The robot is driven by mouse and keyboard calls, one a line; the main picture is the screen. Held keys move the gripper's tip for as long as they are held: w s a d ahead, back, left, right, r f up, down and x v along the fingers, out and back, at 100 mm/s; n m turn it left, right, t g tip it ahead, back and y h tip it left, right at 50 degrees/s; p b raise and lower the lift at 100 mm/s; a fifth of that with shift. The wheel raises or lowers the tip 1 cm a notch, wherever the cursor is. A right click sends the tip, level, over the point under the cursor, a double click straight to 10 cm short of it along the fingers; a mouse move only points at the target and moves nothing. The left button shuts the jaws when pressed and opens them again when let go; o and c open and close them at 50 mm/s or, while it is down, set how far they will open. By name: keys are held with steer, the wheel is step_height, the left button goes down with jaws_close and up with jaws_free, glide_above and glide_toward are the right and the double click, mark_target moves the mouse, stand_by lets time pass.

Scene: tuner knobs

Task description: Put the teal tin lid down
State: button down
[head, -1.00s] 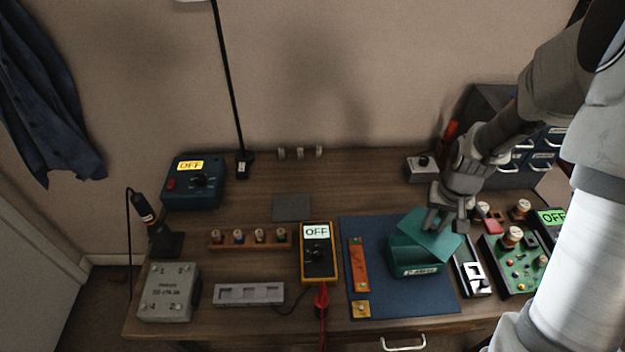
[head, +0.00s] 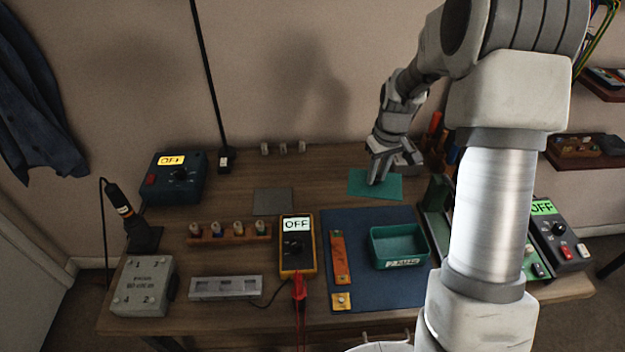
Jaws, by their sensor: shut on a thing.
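The teal tin lid (head: 388,190) is a flat teal rectangle at the back of the desk, behind the blue mat. My gripper (head: 376,180) is shut on the lid from above. The lid looks level and at or close to the desk top; I cannot tell whether it touches. The teal tin (head: 400,262) stands open on the blue mat (head: 375,288), with a label on its front. Its inside looks empty from here.
A grey square pad (head: 273,201) lies left of the lid. A yellow multimeter (head: 296,258) reading OFF stands left of the mat. Several small pale knobs lie near the wall. My arm hides much of the desk's right side.

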steer(key=w+d+n+b, duration=0.2)
steer(key=w+d+n, duration=0.1)
steer(key=w+d, duration=0.1)
steer(key=w+a+f, duration=0.2)
steer(key=a, duration=0.1)
steer(key=w+a+f, duration=0.2)
steer(key=a, duration=0.1)
steer(key=w+a+f, duration=0.2)
steer(key=a, duration=0.1)
steer(key=shift+w+a+f, duration=0.1)
steer(key=shift+w+f, duration=0.2)
steer(key=shift+w, duration=0.1)
steer(key=shift+a+f, duration=0.1)
steer(key=shift+f, duration=1.95)
steer(key=shift+f, duration=0.2)
steer(key=c, duration=0.7)
jaws_free()
steer(key=shift+r, duration=0.15)
